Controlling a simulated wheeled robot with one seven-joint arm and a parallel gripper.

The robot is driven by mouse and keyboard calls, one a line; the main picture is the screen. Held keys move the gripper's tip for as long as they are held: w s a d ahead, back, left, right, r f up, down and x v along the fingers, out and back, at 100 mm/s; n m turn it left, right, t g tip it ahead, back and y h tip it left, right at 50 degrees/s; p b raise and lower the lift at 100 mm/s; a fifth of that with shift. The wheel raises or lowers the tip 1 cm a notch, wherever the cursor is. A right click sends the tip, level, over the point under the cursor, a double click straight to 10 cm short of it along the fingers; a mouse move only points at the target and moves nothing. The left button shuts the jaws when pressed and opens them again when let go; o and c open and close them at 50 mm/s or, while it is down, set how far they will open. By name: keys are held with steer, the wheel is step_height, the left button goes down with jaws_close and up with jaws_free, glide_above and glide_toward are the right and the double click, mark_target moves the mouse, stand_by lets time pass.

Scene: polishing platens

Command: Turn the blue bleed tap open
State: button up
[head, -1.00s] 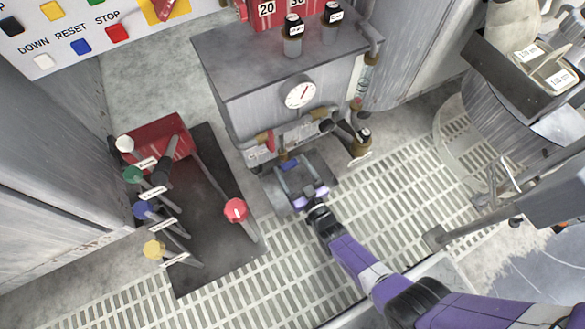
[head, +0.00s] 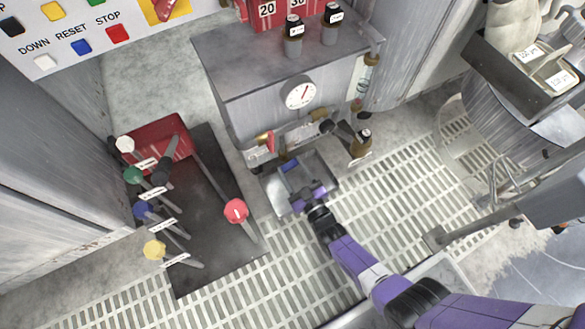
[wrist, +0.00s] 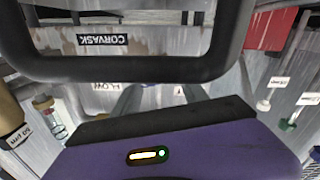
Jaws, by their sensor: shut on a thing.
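The blue bleed tap (head: 288,166) shows in the head view as a small blue piece low on the front of the grey tank. My purple gripper (head: 303,186) reaches up to it from below, and its fingers are shut on the tap. The fingers hide part of the tap, so its exact angle cannot be told. In the wrist view, my gripper's purple body fills the bottom, and the fingertips and tap are mostly hidden behind it.
The grey tank (head: 285,70) carries a round gauge (head: 300,94) and a red-handled valve (head: 265,140). A brass fitting (head: 361,143) stands right of the gripper. Levers with coloured knobs, including a red one (head: 236,210), stand at left. A dark bar (wrist: 130,68) crosses the wrist view.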

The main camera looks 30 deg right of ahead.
steer(key=shift+a+n, duration=0.1)
steer(key=shift+n, duration=1.4)
steer(key=o, duration=1.4)
steer(key=shift+s+p, duration=1.25)
steer(key=shift+s, duration=2.7)
